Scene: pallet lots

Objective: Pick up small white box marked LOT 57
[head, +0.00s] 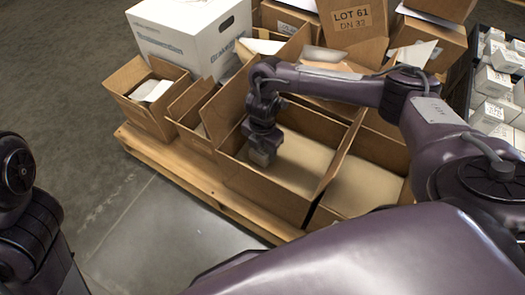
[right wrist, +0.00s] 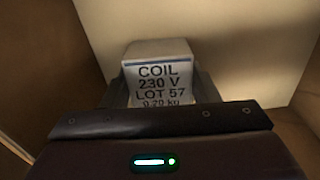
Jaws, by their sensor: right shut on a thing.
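The small white box (right wrist: 158,76) shows in the right wrist view, with dark print reading COIL, 230 V, LOT 57 and 0.20 kg. My right gripper (head: 262,156) points down inside an open cardboard box (head: 272,205) in the middle of the pallet. In the right wrist view its fingers stand on either side of the white box and are shut on it. I cannot tell whether the white box touches the cardboard floor. In the head view it is mostly hidden by the gripper. Part of my left arm shows at the left edge, but its gripper does not.
The cardboard walls stand close around my right gripper. Other open boxes (head: 146,103) share the wooden pallet (head: 185,172). A large white carton (head: 190,45) and a box marked LOT 61 (head: 352,20) stand behind. Several small white boxes (head: 497,82) are at the right. Bare floor lies left.

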